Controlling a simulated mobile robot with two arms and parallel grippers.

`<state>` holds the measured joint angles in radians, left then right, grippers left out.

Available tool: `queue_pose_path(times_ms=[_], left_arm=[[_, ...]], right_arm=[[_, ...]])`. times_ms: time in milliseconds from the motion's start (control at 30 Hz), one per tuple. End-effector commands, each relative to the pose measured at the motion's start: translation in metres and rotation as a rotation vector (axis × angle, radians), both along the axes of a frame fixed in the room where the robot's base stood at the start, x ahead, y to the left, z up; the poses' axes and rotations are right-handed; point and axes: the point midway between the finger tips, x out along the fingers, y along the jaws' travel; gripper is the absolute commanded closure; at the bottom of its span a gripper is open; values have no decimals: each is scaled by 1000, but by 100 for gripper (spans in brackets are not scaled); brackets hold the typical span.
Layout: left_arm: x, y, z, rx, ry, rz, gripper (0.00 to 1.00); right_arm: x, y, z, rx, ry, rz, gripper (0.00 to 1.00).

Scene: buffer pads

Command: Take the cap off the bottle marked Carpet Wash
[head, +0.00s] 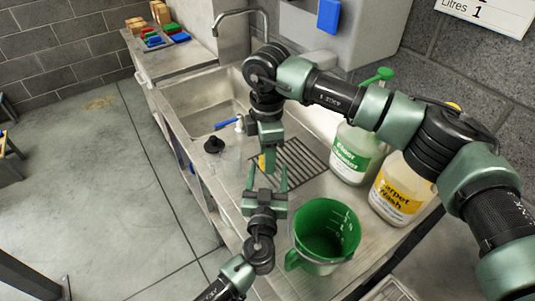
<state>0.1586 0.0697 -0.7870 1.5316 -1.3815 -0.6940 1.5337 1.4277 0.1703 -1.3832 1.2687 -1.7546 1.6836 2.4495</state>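The Carpet Wash bottle (393,199) is a pale container with a yellow label, standing upright at the counter's right side. My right arm hides its upper part. A bit of yellow (455,106) shows above the arm, which looks like its cap. My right gripper (267,165) points down over the draining grid, well left of the bottle; its finger gap is unclear. My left gripper (267,172) comes up from below with its fingers apart, close to the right gripper's tips. A small yellow patch shows by the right fingers; I cannot tell whether it is held.
A Floor Cleaner bottle (353,154) with a green top stands just left of the Carpet Wash. A green measuring jug (322,238) stands at the front. The sink (197,98), a black plunger-like item (214,144) and coloured blocks (153,41) lie to the left.

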Motion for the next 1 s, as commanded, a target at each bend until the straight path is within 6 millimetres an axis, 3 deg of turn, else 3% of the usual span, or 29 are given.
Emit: queue_pose_path(times_ms=[167, 267, 1000], left_arm=[[0, 0, 0, 0, 0, 0, 100], [0, 0, 0, 0, 0, 0, 100], [0, 0, 0, 0, 0, -1, 100]], right_arm=[[0, 0, 0, 0, -1, 19, 100], [0, 0, 1, 0, -1, 130, 100], [1, 0, 2, -1, -1, 1963, 100]])
